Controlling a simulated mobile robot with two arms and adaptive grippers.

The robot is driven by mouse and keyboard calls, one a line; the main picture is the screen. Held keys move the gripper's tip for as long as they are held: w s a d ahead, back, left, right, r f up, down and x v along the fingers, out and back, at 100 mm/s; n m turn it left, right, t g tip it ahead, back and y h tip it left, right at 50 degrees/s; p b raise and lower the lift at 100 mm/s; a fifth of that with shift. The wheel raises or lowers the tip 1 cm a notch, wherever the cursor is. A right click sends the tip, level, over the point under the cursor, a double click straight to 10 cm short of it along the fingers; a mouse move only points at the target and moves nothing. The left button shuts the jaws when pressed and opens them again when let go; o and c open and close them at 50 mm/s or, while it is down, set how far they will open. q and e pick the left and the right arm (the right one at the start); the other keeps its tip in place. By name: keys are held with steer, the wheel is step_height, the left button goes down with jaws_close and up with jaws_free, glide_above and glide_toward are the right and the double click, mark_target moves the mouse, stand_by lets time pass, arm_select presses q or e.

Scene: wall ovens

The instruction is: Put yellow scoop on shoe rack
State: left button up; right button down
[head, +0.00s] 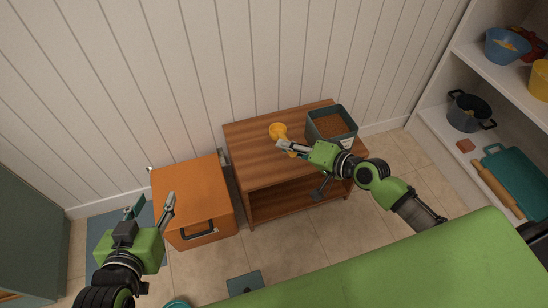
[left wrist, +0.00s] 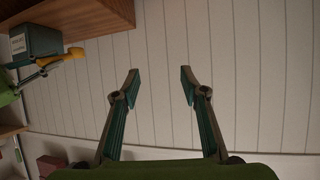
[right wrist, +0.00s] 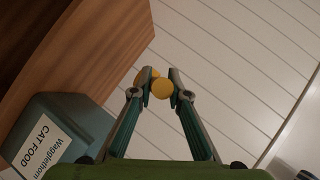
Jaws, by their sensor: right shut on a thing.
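The yellow scoop (head: 278,130) is over the top of the wooden shoe rack (head: 250,160) in the head view. My right gripper (head: 287,147) is shut on the scoop's handle. In the right wrist view the scoop (right wrist: 161,89) shows between the fingertips, with the rack's wood (right wrist: 105,60) to the left. The scoop (left wrist: 72,54) also shows in the left wrist view, apparently a little clear of the wood (left wrist: 95,18). I cannot tell whether it touches the top.
A cat food bin (head: 332,124) with brown kibble stands on the rack's right end. An orange cabinet (head: 185,190) stands left of the rack. White shelves (head: 440,120) at right hold a dark pot (head: 467,114) and bowls. The rack's left top is clear.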

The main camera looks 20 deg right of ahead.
arm_select(q)
steer(key=w+d+r+t+h+b, duration=0.1)
steer(key=w+r+t, duration=0.1)
steer(key=r+t, duration=0.35)
steer(key=w+d+r+t+h+b, duration=0.1)
steer(key=d+r+t+h+b, duration=0.1)
steer(key=r, duration=0.7)
arm_select(e)
steer(key=w+a+f, duration=0.1)
steer(key=f, duration=0.1)
steer(key=w+a+f, duration=0.2)
steer(key=w+f, duration=0.1)
steer(key=shift+f, duration=0.35)
steer(key=shift+w+a+f, duration=0.1)
steer(key=shift+f, duration=0.05)
step_height(320, 180, down, 3)
steer(key=shift+w+a+f+b, duration=0.1)
steer(key=shift+f+b, duration=0.05)
steer(key=shift+b, duration=0.9)
arm_select(q)
steer(key=s+r+t+h, duration=0.2)
steer(key=s+r+t, duration=0.4)
steer(key=r, duration=0.4)
steer(key=shift+s+a+r+m, duration=0.15)
steer(key=shift+a+r+m, duration=0.15)
steer(key=shift+r, duration=0.1)
